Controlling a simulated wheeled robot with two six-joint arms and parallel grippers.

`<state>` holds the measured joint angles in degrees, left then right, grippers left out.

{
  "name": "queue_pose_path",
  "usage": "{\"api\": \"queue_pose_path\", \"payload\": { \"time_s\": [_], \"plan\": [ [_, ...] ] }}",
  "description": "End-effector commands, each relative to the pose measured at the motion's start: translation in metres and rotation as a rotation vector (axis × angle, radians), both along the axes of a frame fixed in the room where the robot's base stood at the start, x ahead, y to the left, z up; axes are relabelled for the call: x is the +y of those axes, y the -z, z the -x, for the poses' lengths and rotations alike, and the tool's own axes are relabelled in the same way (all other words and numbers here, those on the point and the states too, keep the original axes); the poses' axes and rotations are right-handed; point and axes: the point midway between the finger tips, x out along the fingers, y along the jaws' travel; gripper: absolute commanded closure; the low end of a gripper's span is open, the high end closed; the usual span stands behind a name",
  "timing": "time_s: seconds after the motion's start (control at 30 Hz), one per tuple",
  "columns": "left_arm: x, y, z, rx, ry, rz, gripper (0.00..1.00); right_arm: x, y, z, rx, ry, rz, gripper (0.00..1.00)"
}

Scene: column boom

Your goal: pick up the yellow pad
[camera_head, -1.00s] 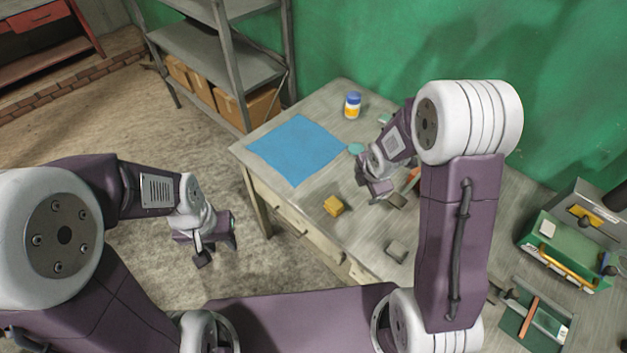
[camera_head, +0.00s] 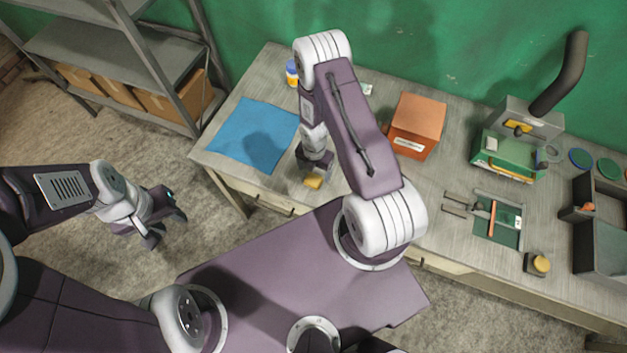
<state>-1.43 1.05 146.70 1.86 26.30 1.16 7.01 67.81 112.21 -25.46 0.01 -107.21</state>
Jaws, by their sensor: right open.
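A small yellow block (camera_head: 313,182), which looks like the yellow pad, lies on the workbench near its front edge, right of the blue mat (camera_head: 240,143). My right gripper (camera_head: 314,170) is open, low over the bench at the block's far side. The gripper partly covers the block, and I cannot tell whether they touch. My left gripper (camera_head: 165,228) is over the floor left of the bench, its fingers apart and empty. A round yellow piece (camera_head: 541,263) sits on a dark block at the right of the bench.
An orange-brown box (camera_head: 418,122) stands right of my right arm. Further right are a green machine (camera_head: 508,155), a green tray (camera_head: 496,222) with tools, and grey bins (camera_head: 600,240). A blue-and-yellow jar (camera_head: 292,73) stands at the back. A metal shelf (camera_head: 130,50) is at left.

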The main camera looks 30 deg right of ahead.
Motion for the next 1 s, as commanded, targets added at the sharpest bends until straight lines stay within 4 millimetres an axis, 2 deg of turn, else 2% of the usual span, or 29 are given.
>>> {"api": "queue_pose_path", "payload": {
  "time_s": [0.03, 0.07, 0.13, 0.27, 0.37, 0.5, 0.57, 0.63, 0.83, 1.0],
  "plan": [
    [0.0, 0.019, 0.0, 0.0, 0.0, 0.0, 0.64, 0.0, 0.019, 0.0, 0.0, 0.0, 0.0, 0.18],
    [0.0, 0.024, 0.0, 0.0, 0.0, 0.0, 0.64, 0.0, 0.024, 0.0, 0.0, 0.001, 0.0, 0.18],
    [0.0, 0.029, 0.0, 0.0, 0.0, 0.0, 0.64, 0.0, 0.029, 0.0, 0.0, 0.0, 0.0, 0.18],
    [0.0, 0.027, 0.0, 0.0, 0.0, 0.0, 0.64, 0.0, 0.027, -0.001, 0.0, 0.0, 0.0, 0.18],
    [0.0, 0.039, 0.0, 0.0, 0.0, 0.0, 0.64, 0.0, 0.04, -0.001, 0.0, 0.001, 0.0, 0.18],
    [0.0, 0.067, 0.0, 0.0, 0.0, 0.0, 0.64, 0.0, 0.07, -0.001, 0.0, 0.001, 0.0, 0.18],
    [0.0, 0.077, 0.0, 0.0, 0.0, 0.0, 0.64, -0.001, 0.078, -0.002, -0.001, 0.001, 0.001, 0.18],
    [0.0, 0.082, 0.0, 0.0, 0.0, 0.0, 0.64, -0.001, 0.081, -0.002, -0.001, 0.001, 0.002, 0.18],
    [0.0, 0.077, -0.001, 0.0, 0.0, 0.0, 0.64, -0.001, 0.076, -0.002, -0.001, 0.001, 0.002, 0.18],
    [0.0, 0.076, 0.0, 0.0, 0.0, 0.0, 0.64, -0.001, 0.076, -0.001, -0.001, 0.001, 0.002, 0.65]
  ]
}}
